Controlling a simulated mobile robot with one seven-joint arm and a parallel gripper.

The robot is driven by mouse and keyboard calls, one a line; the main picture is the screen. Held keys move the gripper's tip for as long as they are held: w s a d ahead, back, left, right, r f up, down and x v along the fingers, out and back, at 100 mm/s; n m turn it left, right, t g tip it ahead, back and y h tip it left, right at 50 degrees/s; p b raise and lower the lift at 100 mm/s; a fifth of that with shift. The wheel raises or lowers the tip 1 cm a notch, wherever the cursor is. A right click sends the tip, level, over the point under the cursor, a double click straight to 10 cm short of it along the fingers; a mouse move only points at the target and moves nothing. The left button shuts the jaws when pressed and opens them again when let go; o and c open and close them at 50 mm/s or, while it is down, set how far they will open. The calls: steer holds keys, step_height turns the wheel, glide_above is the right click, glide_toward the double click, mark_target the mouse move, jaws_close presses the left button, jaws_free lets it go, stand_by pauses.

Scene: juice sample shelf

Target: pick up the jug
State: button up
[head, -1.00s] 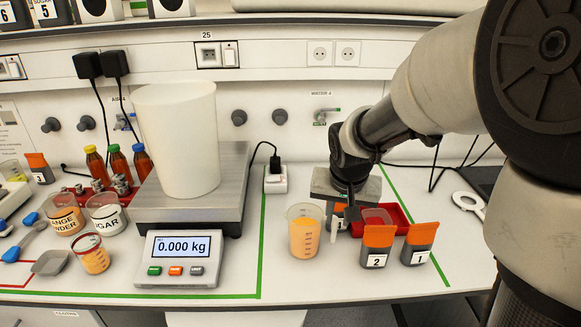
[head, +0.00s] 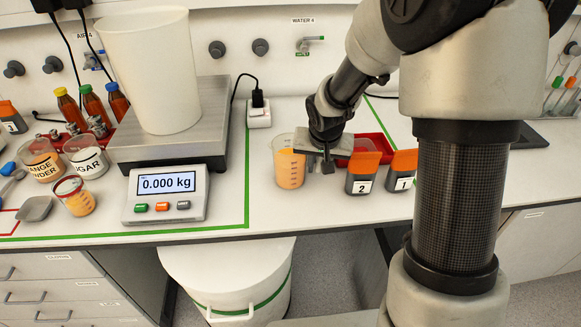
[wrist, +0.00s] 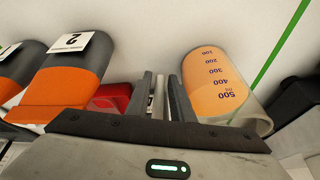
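The jug (head: 289,165) is a clear measuring jug with orange liquid, upright on the white counter. In the wrist view the jug (wrist: 213,82) shows its millilitre marks, just right of the fingers. My gripper (head: 322,170) is low beside the jug's right side, pointing down. In the wrist view my gripper (wrist: 162,85) has its two dark fingers apart. A pale strip shows between them, possibly the jug's handle; I cannot tell whether the fingers touch it. The handle is hidden behind my gripper in the head view.
Orange-lidded containers 2 (head: 362,176) and 1 (head: 402,172) stand close to the right. A red tray (head: 372,146) lies behind them. A scale (head: 165,190) reading 0.000 kg bears a large white vessel (head: 152,70) at left. The counter's front edge is near.

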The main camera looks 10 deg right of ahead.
steer(key=shift+c, duration=0.5)
jaws_close()
steer(key=shift+r, duration=0.1)
stand_by(0.8)
